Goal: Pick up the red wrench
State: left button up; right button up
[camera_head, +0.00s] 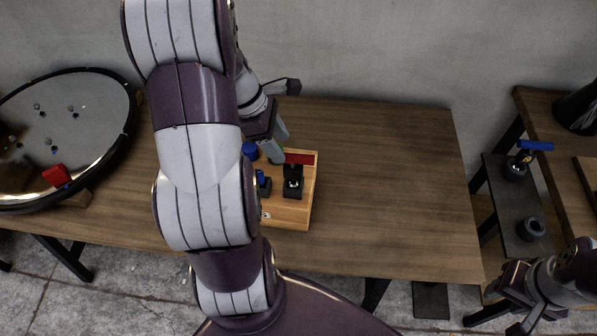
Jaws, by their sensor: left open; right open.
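The red wrench appears to be the short red bar (302,157) at the back right of a wooden tray (290,217) on the table. It lies across the top of a black holder (293,183). My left gripper (278,146) is open, pointing down over the tray, with its fingertips close to the left end of the red bar. I cannot tell whether they touch it. My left arm hides the left part of the tray. My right gripper (508,311) is open and low at the bottom right, away from the table.
The wooden table (400,190) is bare right of the tray. A round mirror (70,115) with a red block (57,175) in front stands at the left. A blue-handled tool (535,145) sits in a dark rack (515,205) at the right. A grey wall closes the back.

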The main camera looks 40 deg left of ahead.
aim_at(290, 162)
pick_arm(q)
jog(key=x, duration=0.7)
jog(key=shift+d+f, duration=0.1)
jog(key=shift+d, duration=0.1)
jog(key=shift+s+a, duration=0.15)
jog(key=c, duration=0.3)
grip_shut()
